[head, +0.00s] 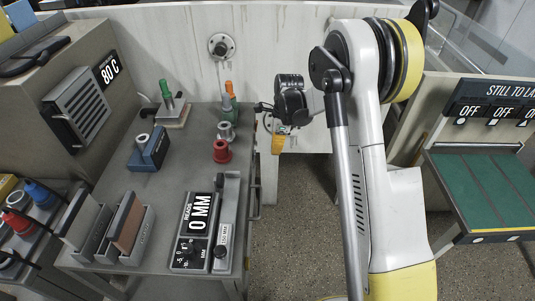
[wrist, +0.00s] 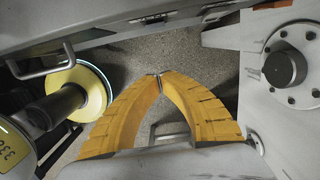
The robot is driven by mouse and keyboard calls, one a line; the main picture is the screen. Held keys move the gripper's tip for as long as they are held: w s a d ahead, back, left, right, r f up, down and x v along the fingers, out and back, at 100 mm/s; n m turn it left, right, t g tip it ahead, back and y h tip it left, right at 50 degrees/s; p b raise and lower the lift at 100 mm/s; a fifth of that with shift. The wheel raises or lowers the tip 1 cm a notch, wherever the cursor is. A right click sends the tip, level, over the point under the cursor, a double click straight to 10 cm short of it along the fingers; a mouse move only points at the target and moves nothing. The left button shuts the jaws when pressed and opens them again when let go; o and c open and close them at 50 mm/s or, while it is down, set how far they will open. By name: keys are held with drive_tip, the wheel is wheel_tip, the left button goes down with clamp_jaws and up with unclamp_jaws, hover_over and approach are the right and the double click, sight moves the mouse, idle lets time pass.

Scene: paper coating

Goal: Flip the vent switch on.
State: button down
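I see no part clearly marked as a vent switch. A round flange with a dark knob (head: 221,46) is on the pale back wall. A similar bolted flange with a dark knob (wrist: 285,68) shows at the right of the wrist view. A sign with several OFF labels (head: 495,113) is on the right panel; I cannot tell whether any is for the vent. My gripper (head: 277,146) is beyond the table's right edge, pointing down, apart from these. In the wrist view its yellow fingers (wrist: 158,76) meet at the tips with nothing between them.
The grey table (head: 175,190) holds a red spool (head: 222,151), a blue block (head: 149,149) and a gauge reading 0 MM (head: 197,225). A vented box marked 80 C (head: 80,107) stands left. A handle (wrist: 40,62) and yellow disc (wrist: 88,92) are near my gripper.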

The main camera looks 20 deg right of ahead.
drive_tip(key=r, duration=0.1)
drive_tip(key=d+r+p, duration=0.1)
drive_tip(key=r, duration=0.3)
drive_tip(key=shift+s+d, duration=0.25)
drive_tip(key=shift+d, duration=0.15)
drive_tip(key=s+a+r+n+t+h, duration=0.1)
drive_tip(key=s+a+r+n+t, duration=0.25)
drive_tip(key=s+r+n, duration=1.1)
drive_tip(key=s+a+r+n+t, duration=0.1)
drive_tip(key=s+n, duration=0.2)
drive_tip(key=s, duration=0.3)
drive_tip(key=s+a+r+n+t, duration=0.1)
drive_tip(key=s+r+n+t, duration=0.1)
drive_tip(key=s+n, duration=0.2)
drive_tip(key=shift+s+a+r, duration=0.25)
drive_tip(key=shift+s+r, duration=0.05)
drive_tip(key=shift+s, duration=1.5)
